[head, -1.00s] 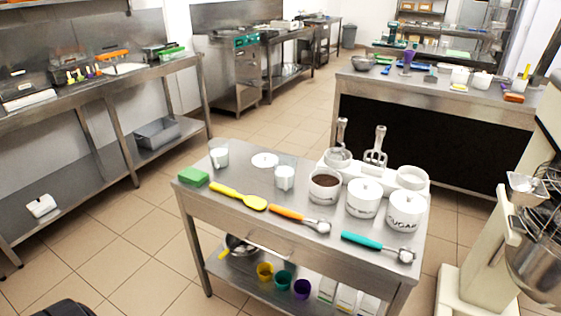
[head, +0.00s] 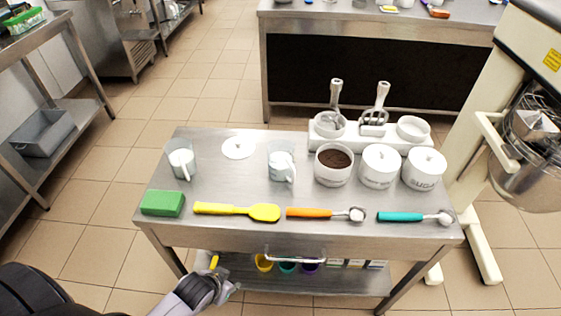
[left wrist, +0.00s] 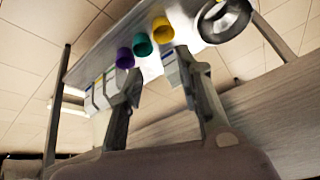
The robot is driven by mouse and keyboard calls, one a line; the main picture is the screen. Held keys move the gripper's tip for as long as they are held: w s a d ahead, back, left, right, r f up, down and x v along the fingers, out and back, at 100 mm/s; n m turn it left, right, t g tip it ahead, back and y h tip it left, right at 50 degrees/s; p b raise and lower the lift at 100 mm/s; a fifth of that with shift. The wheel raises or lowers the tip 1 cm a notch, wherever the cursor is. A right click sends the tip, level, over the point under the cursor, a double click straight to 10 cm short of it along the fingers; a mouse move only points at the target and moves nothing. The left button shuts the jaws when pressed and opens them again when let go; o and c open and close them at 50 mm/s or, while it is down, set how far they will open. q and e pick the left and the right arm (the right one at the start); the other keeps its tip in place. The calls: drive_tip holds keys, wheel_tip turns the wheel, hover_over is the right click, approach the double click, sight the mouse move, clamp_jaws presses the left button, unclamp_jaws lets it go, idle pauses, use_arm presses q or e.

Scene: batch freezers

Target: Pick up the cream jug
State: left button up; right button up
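Two small clear jugs with white contents stand upright on the steel table (head: 215,150). One jug (head: 181,163) is at the left, behind the green sponge; the other jug (head: 281,167) is near the middle, left of the pot of brown powder. No label on either is readable, so I cannot tell which holds cream. My left gripper (head: 226,288) is low in front of the table, below its top and apart from both jugs. My right gripper is out of view.
A green sponge (head: 162,203), yellow spatula (head: 238,211), orange scoop (head: 325,214) and teal scoop (head: 413,217) line the front edge. A white disc (head: 238,147) lies between the jugs. White canisters (head: 380,166) stand right. Cups (left wrist: 142,45) sit on the lower shelf.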

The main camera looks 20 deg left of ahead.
use_arm(q)
wheel_tip(320, 180, up, 15)
drive_tip(key=w+d+t, duration=0.2)
drive_tip(key=w, duration=0.1)
drive_tip(key=w+r+m+t+h, duration=0.4)
drive_tip(key=w+r+h, duration=0.3)
drive_tip(key=w+r, duration=0.45)
drive_tip(key=p, duration=0.1)
approach(284, 166)
drive_tip(key=d, duration=0.1)
drive_tip(key=d+f, duration=0.1)
drive_tip(key=d, duration=0.2)
drive_tip(key=shift+w+f, duration=0.3)
drive_tip(key=shift+f, duration=0.1)
drive_tip(key=shift+s+d+f+p+x, duration=0.15)
drive_tip(key=shift+p+x, duration=0.2)
drive_tip(key=shift+x, duration=1.2)
drive_tip(key=shift+s+d+f+p+x, duration=0.15)
drive_tip(key=shift+p+x, duration=0.2)
drive_tip(key=shift+x, duration=1.2)
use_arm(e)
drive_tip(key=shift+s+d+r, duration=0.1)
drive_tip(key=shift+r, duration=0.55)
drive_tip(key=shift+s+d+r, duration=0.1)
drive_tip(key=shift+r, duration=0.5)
use_arm(q)
drive_tip(key=shift+r, duration=0.1)
drive_tip(key=shift+c, duration=0.6)
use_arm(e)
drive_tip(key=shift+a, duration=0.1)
